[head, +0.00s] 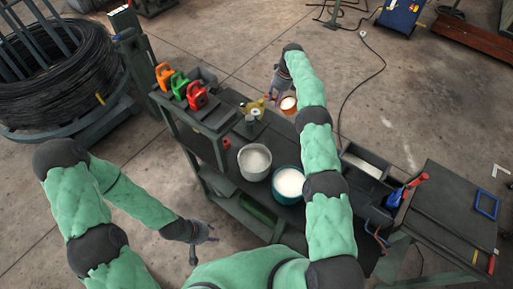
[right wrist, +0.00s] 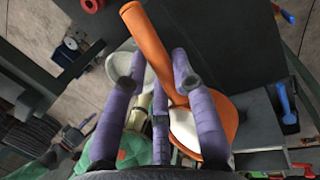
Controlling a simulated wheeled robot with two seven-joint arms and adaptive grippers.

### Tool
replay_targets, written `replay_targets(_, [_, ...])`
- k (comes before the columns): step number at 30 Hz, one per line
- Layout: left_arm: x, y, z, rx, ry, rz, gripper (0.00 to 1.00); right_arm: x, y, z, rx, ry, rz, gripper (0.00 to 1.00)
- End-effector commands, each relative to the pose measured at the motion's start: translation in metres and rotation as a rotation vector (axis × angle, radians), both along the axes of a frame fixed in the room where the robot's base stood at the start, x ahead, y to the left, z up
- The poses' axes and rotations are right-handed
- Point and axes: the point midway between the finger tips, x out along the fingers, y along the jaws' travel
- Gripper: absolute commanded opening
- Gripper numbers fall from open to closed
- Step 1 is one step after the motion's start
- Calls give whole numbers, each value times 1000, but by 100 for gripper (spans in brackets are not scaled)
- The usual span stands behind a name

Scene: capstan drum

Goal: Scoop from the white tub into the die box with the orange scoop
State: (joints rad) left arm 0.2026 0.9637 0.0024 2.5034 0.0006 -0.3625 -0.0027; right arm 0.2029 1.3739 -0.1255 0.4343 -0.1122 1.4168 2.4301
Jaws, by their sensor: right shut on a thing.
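The orange scoop (head: 289,108) is in my right gripper (head: 277,92) above the far end of the bench. In the right wrist view, the purple fingers close around the scoop's handle (right wrist: 150,42). White material (right wrist: 184,128) lies in its orange bowl (right wrist: 221,122). The white tub (head: 241,163) stands on the bench with white material inside, nearer than the scoop. A dark open box (head: 366,163) with white inside is right of my right arm; I cannot tell whether it is the die box. My left gripper (head: 206,238) is open and empty, beside the bench's near left.
A teal tub (head: 276,190) of white material stands beside the white tub. A brass fitting (head: 255,108) is near the scoop. A black wire coil (head: 55,90) stands left.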

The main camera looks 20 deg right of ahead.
Motion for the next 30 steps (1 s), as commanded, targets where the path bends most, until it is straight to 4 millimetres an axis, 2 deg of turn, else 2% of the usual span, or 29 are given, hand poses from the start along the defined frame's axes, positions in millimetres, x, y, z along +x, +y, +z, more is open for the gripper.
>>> replay_targets(16, [0, 0, -1, 0, 0, 0, 40, 0, -7, 1, 0, -1, 0, 0])
replay_targets(30, [0, 0, -17, 0, 0, 0, 40, -23, -23, 0, 0, 0, 0, 0])
